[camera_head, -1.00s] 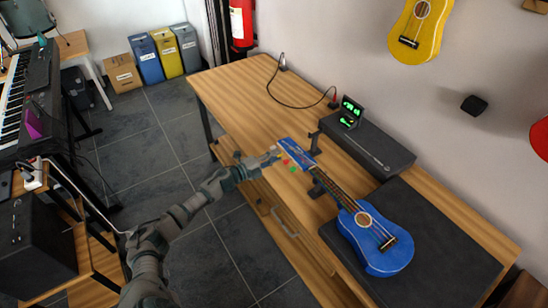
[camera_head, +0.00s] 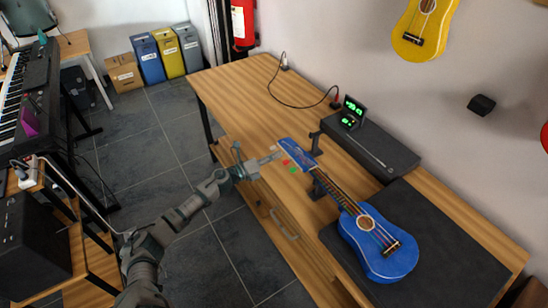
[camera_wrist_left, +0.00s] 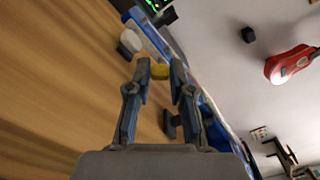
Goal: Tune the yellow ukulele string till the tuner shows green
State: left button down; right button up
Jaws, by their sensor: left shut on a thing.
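The blue ukulele (camera_head: 377,240) lies with its neck on stands and its headstock (camera_head: 297,153) toward the far left. White, red and green tuning pegs show along the headstock's left side in the head view. My left gripper (camera_head: 276,156) is beside these pegs. In the left wrist view its fingers (camera_wrist_left: 160,73) are shut on a yellow tuning peg (camera_wrist_left: 160,71), with a white peg (camera_wrist_left: 130,42) just beyond. The tuner (camera_head: 352,110) stands behind the neck with lit green marks, too small to read. My right gripper is out of view.
A dark case (camera_head: 375,150) lies behind the neck, and a dark mat (camera_head: 450,265) lies under the ukulele body. A black cable (camera_head: 300,105) crosses the far end of the wooden table (camera_head: 235,90). The table left of the headstock is clear.

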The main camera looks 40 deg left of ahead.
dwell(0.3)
pick_arm(q)
jog(key=c, duration=1.3)
grip_release()
jog(key=v, duration=1.2)
jog(key=shift+f, duration=0.15)
